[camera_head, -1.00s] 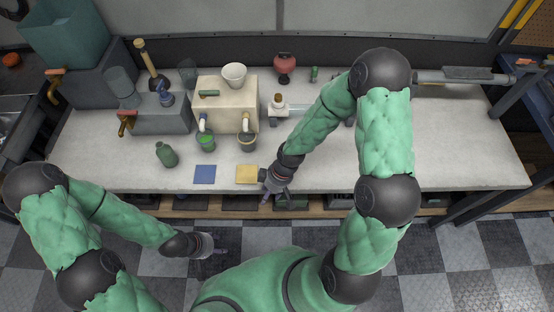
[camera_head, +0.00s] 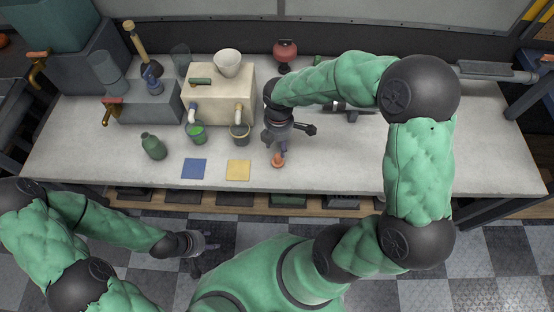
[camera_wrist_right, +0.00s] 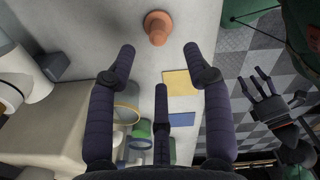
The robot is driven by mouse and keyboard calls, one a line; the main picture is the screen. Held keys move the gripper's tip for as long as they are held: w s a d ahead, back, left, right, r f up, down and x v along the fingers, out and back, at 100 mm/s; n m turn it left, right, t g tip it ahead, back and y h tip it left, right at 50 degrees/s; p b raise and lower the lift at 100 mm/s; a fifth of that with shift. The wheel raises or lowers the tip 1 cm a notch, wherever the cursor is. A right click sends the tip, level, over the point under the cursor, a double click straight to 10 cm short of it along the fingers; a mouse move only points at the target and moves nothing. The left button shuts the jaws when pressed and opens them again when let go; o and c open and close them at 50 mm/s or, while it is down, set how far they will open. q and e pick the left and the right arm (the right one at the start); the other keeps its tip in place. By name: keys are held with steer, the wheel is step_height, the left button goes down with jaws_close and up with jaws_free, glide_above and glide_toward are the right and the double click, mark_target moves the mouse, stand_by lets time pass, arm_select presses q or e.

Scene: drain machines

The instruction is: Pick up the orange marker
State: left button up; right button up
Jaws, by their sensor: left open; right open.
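The orange marker (camera_head: 278,160) is a small orange piece with a wide round base and a narrower top. It stands on the light worktable (camera_head: 350,170) near the front edge, right of the yellow square. It also shows at the top of the right wrist view (camera_wrist_right: 157,27), just beyond the spread fingertips and apart from them. My right gripper (camera_head: 283,148) is open and empty, just above and behind the marker; its fingers (camera_wrist_right: 160,58) frame bare table. My left gripper (camera_head: 208,248) is open and empty, low in front of the table.
A yellow square (camera_head: 238,170) and a blue square (camera_head: 194,168) lie left of the marker. Table right of the marker is clear.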

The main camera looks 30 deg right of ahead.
mark_target(278, 155)
step_height(278, 155, down, 4)
steer(key=shift+b, duration=0.65)
steer(key=f+b, duration=0.3)
steer(key=f, duration=0.2)
steer(key=shift+w, duration=0.2)
steer(key=shift+r, duration=0.1)
jaws_close()
